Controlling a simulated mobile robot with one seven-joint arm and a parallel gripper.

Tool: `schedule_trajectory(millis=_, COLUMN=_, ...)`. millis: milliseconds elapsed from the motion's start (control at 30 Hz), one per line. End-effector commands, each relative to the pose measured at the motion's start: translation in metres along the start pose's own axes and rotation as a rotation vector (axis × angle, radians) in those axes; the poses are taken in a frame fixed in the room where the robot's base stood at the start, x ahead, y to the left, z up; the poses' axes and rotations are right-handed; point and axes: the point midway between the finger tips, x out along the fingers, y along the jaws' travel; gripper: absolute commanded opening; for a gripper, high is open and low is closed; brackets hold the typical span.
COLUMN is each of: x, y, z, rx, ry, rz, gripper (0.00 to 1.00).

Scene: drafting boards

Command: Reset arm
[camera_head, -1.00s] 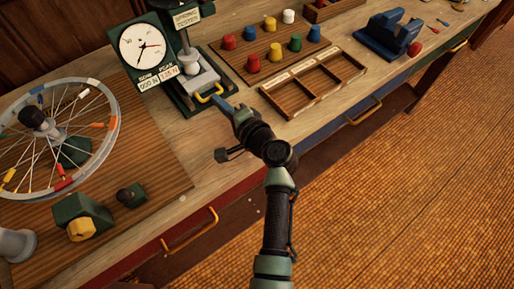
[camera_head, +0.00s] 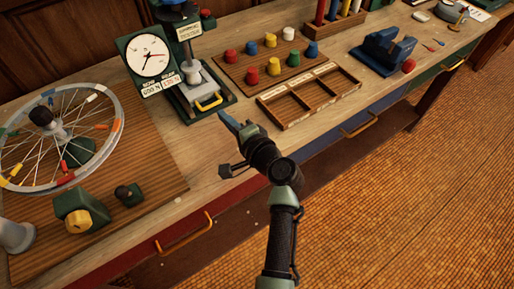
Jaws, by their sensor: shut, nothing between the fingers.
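My gripper (camera_head: 229,122) is at the end of my arm, which reaches up from the bottom of the head view. Its fingers are shut with nothing between them. It is over the front part of the wooden bench (camera_head: 190,140), just in front of the spring tester (camera_head: 188,80) and apart from its yellow handle (camera_head: 208,103). The tester has a round white dial (camera_head: 146,55).
A spoked wheel (camera_head: 113,128) stands on a brown board at left, with a green block (camera_head: 75,202) in front. A wooden compartment tray (camera_head: 262,104), a board of coloured pegs (camera_head: 262,47) and a blue vise (camera_head: 383,50) are to the right. Yellow drawer handles (camera_head: 187,235) project in front.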

Motion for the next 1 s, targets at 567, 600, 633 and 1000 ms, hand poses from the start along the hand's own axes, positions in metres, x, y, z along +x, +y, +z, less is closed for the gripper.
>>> schedule_trajectory(millis=567, x=-0.094, y=0.003, z=-0.002, rx=0.004, ry=0.005, rz=0.003, gripper=0.00)
schedule_trajectory(millis=600, x=-0.096, y=0.003, z=-0.001, rx=0.004, ry=0.004, rz=0.003, gripper=0.00)
schedule_trajectory(millis=633, x=-0.096, y=0.003, z=-0.001, rx=0.004, ry=0.004, rz=0.004, gripper=0.00)
schedule_trajectory(millis=1000, x=-0.093, y=-0.050, z=-0.015, rx=-0.193, ry=0.067, rz=-0.004, gripper=0.00)
